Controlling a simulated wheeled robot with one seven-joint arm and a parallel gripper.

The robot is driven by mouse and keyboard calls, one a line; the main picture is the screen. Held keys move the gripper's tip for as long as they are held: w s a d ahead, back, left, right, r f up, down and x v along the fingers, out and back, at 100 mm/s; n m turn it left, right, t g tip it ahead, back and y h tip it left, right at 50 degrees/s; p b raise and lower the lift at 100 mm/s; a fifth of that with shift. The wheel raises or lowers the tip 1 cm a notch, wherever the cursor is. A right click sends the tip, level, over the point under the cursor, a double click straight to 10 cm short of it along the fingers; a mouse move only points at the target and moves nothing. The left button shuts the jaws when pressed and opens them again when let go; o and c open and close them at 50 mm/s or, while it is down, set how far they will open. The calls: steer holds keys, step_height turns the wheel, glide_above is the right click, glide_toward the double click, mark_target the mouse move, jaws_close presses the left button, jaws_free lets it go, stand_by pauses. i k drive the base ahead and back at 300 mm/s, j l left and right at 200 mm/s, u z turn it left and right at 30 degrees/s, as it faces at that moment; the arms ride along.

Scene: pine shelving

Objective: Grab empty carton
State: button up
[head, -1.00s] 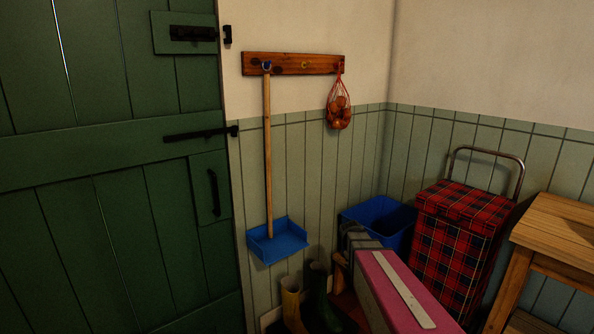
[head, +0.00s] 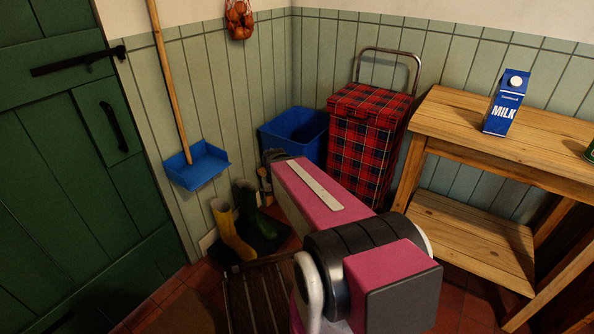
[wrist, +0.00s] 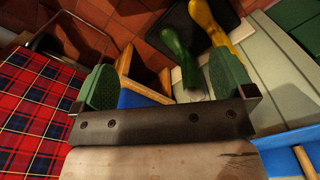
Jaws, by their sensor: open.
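A blue and white milk carton (head: 502,104) stands upright on the top of the pine shelving unit (head: 450,112), at the right of the head view. It is not in the wrist view. My gripper (wrist: 165,85) is open in the wrist view, with its two green pads apart and nothing between them. In the head view my pink arm reaches away toward the blue bin, and the gripper is mostly hidden behind it. The gripper is well to the left of the carton.
A red tartan trolley (head: 368,140) stands between my arm and the shelving. A blue bin (head: 296,135) is in the corner. Yellow boots (head: 232,235) and green boots (head: 248,207) stand by the wall. A dark green item (head: 590,152) shows at the right edge.

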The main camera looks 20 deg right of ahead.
mark_target(510, 93)
steer(key=z, duration=2.05)
